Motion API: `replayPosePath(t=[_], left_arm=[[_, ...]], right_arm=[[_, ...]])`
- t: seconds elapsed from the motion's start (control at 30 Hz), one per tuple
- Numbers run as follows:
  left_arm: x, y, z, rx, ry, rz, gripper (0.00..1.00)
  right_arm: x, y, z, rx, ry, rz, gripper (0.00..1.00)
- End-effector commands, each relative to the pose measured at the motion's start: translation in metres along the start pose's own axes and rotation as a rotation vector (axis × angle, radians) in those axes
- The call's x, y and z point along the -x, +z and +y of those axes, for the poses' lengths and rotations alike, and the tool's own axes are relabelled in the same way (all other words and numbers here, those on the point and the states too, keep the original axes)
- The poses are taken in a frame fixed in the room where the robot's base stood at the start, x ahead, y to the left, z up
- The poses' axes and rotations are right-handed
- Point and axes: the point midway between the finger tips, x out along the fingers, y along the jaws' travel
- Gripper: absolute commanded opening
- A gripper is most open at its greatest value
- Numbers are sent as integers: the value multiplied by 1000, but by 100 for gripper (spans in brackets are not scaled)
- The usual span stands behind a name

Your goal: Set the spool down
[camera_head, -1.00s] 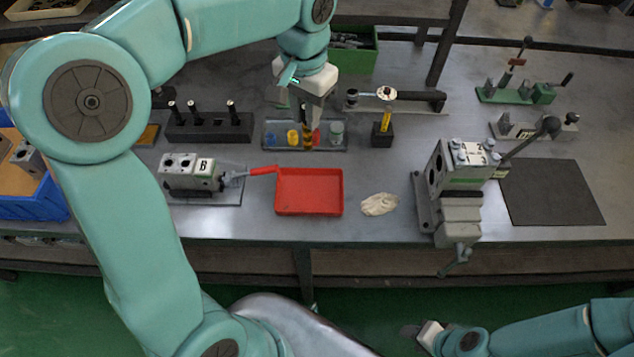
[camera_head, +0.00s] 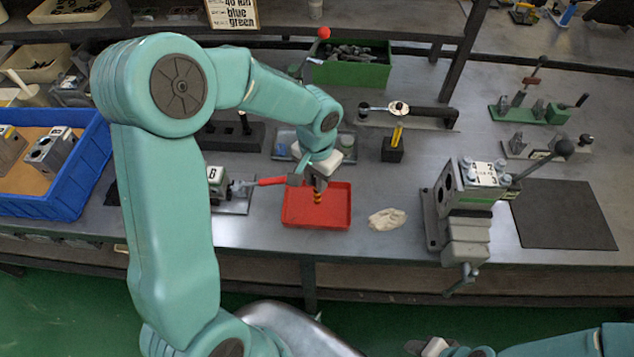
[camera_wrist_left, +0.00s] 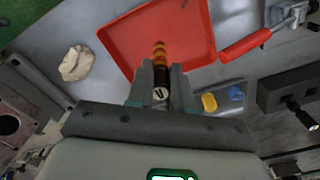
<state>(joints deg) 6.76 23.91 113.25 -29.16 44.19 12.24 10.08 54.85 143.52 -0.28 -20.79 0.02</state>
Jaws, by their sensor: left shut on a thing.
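The spool (camera_head: 318,197) is a slim dark rod with orange-brown bands. My left gripper (camera_head: 317,184) is shut on it and points down over the red tray (camera_head: 290,217). In the left wrist view the spool (camera_wrist_left: 160,62) sits between the two fingers of the left gripper (camera_wrist_left: 158,82), its banded end reaching over the red tray (camera_wrist_left: 120,38). I cannot tell whether it touches the tray floor. My right gripper (camera_head: 430,346) is only partly in view at the bottom edge, its fingers unclear.
Valve block B (camera_head: 215,188) and its red-handled clamp (camera_head: 270,181) stand left of the tray. A pale rag (camera_head: 387,219) lies right of it; a clamped valve block (camera_head: 465,195) stands farther right. The small parts tray (camera_head: 284,146) is behind. A dark mat (camera_head: 562,215) is bare.

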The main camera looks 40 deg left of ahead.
Motion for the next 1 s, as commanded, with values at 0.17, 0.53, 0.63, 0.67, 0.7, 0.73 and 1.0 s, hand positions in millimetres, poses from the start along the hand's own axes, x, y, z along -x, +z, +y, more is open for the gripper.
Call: replayPosePath(t=[0.17, 0.53, 0.63, 0.67, 0.7, 0.73, 1.0], left_arm=[[-23, -2, 0, 1, 0, -2, 0], [-28, -2, 0, 1, 0, 0, 0], [-28, -2, 0, 1, 0, 0, 40], [-28, -2, 0, 1, 0, 0, 46], [-28, -2, 0, 1, 0, 0, 46], [-28, -2, 0, 1, 0, 0, 46], [-23, -2, 0, 1, 0, 0, 46]], right_arm=[[1, 0, 0, 0, 0, 0, 43], [-4, 0, 1, 0, 0, 0, 43], [-3, 0, 1, 0, 0, 0, 43], [-3, 0, 1, 0, 0, 0, 43], [-3, 0, 1, 0, 0, 0, 43], [-3, 0, 1, 0, 0, 0, 43], [2, 0, -1, 0, 0, 0, 43]])
